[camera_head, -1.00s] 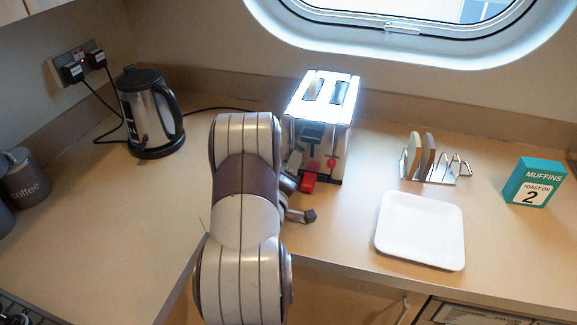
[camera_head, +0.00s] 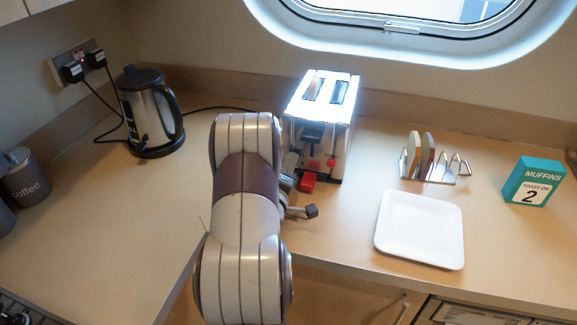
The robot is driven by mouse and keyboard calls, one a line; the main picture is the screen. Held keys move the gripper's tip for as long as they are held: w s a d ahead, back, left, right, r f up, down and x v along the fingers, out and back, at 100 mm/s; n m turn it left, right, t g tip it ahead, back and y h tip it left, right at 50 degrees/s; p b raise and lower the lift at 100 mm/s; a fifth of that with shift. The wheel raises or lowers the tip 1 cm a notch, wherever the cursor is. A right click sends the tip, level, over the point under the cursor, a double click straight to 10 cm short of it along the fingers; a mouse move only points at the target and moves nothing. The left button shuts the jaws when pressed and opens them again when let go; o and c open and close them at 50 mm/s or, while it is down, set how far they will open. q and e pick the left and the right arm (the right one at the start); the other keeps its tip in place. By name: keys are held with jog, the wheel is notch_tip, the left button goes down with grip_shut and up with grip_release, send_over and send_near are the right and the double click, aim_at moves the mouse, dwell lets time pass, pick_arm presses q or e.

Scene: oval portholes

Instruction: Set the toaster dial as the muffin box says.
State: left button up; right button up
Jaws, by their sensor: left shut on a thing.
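The toaster (camera_head: 322,100) stands against the back wall, two slots on top, its front towards me. A black lever (camera_head: 312,133) and small red parts (camera_head: 331,163) show on its front. My left gripper (camera_head: 296,184) is low at the toaster's front left, largely hidden by my own arm. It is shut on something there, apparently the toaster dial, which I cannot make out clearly. The teal muffin box (camera_head: 533,182) at the right reads "MUFFINS, TOAST ON 2". My right gripper is not in view.
A white square plate (camera_head: 420,230) lies right of my arm, with a toast rack (camera_head: 437,165) holding slices behind it. A kettle (camera_head: 150,112) stands at the left near wall plugs (camera_head: 84,66).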

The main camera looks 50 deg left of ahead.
pick_arm(q)
jog(key=n, duration=0.4)
jog(key=shift+n+p, duration=0.3)
jog(key=shift+f+n+p, duration=0.15)
jog(key=shift+n+p, duration=0.3)
jog(key=shift+n, duration=2.15)
jog(key=o, duration=1)
jog(key=shift+o, duration=0.2)
jog(key=b+v, duration=0.1)
jog(key=v, duration=1.1)
jog(key=shift+s+d, duration=0.2)
jog(key=shift+s, duration=0.1)
jog(key=shift+f, duration=0.1)
